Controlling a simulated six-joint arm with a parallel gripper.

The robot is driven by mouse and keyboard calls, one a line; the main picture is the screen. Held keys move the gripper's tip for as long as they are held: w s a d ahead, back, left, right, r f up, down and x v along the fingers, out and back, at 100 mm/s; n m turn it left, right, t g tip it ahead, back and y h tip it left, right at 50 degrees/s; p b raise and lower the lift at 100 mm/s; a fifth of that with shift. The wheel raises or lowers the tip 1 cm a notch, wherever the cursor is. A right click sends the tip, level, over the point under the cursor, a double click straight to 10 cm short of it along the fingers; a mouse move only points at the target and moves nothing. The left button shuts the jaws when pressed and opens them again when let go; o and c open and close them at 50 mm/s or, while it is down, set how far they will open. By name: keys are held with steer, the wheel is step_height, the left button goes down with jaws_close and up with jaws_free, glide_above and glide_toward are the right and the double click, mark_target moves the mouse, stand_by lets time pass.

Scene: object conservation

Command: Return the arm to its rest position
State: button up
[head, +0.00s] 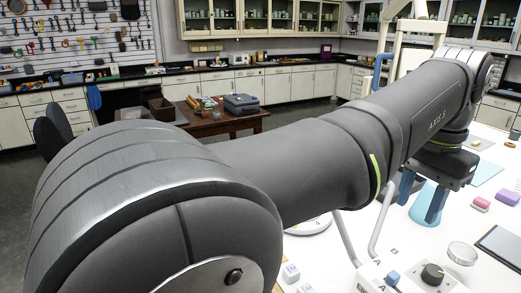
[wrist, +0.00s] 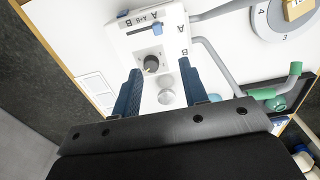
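My gripper (head: 420,208) hangs at the end of my outstretched arm on the right of the head view, its blue fingers pointing down above the white table. In the wrist view the two fingers of my gripper (wrist: 161,66) stand wide apart. Nothing is held between them. A white control box (wrist: 140,25) with a dark knob, a blue slider and the letters A and B lies beyond the fingertips. The box also shows at the bottom of the head view (head: 405,283). What lies directly below the fingers is partly hidden.
A glass dish (head: 462,252), a pink block (head: 481,203), a purple block (head: 508,197) and a dark-edged panel (head: 503,246) lie on the table at right. A light blue cone (head: 424,214) stands by the fingers. A numbered round dial (wrist: 265,20) and a green-ended tube (wrist: 294,72) are at right.

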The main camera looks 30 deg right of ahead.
mark_target(393, 274)
step_height(393, 274, down, 18)
steer(key=shift+r, duration=0.25)
steer(key=shift+s, duration=0.15)
stand_by(0.3)
